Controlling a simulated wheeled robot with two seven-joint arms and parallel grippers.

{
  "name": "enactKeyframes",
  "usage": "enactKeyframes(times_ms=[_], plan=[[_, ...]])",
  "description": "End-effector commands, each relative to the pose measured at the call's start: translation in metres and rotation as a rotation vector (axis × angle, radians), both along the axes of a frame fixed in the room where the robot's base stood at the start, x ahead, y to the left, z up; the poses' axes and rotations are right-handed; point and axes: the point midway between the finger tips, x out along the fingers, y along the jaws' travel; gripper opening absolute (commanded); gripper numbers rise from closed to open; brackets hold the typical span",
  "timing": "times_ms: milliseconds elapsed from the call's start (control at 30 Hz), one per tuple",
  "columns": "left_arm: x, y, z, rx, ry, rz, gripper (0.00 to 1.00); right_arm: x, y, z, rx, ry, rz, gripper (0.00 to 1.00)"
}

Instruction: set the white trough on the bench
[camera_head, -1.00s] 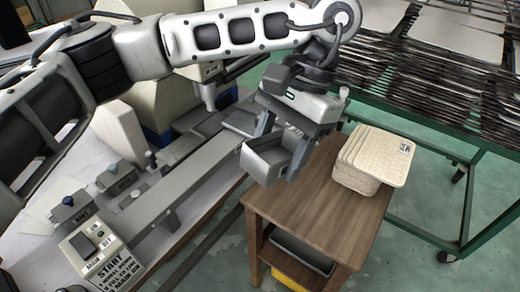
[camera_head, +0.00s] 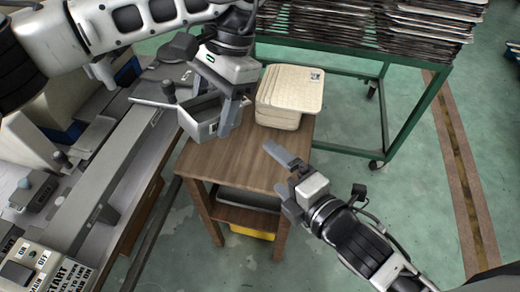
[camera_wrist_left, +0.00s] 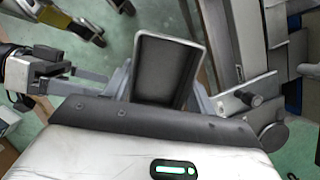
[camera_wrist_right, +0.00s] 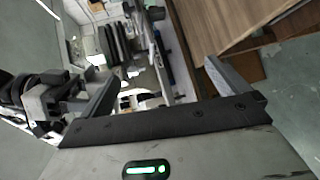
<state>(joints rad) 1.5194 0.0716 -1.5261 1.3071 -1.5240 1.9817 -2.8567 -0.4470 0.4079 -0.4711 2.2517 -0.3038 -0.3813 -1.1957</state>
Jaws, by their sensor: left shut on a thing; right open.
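The trough (camera_head: 203,128) is an open, light grey-white box with a dark inside. My left gripper (camera_head: 215,108) is shut on it and holds it at the left back part of the wooden bench (camera_head: 250,165). Whether its underside touches the bench top, I cannot tell. In the left wrist view the trough (camera_wrist_left: 166,75) sits between the fingers, its dark inside facing the camera. My right gripper (camera_head: 273,168) is open and empty, with its fingers by the bench's right edge.
A stack of cream panels (camera_head: 290,90) stands on the bench's back right. A grey machine rail (camera_head: 100,165) runs along the left. A green rack (camera_head: 345,60) with dark trays is behind. The front of the bench top is clear.

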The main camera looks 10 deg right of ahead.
Motion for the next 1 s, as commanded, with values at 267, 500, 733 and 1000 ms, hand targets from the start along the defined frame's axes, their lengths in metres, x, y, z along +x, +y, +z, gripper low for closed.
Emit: enactKeyframes(times_ms=[267, 500, 733, 1000], plan=[[0.000, 0.000, 0.001, -0.001, -0.001, 0.001, 0.00, -0.018, 0.032, 0.082, -0.669, -0.587, 0.272, 1.00], [0.000, 0.000, 0.001, -0.001, -0.001, 0.001, 0.00, -0.031, 0.042, 0.110, -0.940, -0.834, 0.331, 1.00], [0.000, 0.000, 0.001, -0.001, -0.001, 0.001, 0.00, -0.017, 0.053, 0.114, -0.974, -0.864, 0.331, 1.00], [0.000, 0.000, 0.001, -0.001, -0.001, 0.001, 0.00, 0.023, 0.085, 0.114, -0.971, -0.862, 0.332, 1.00]])
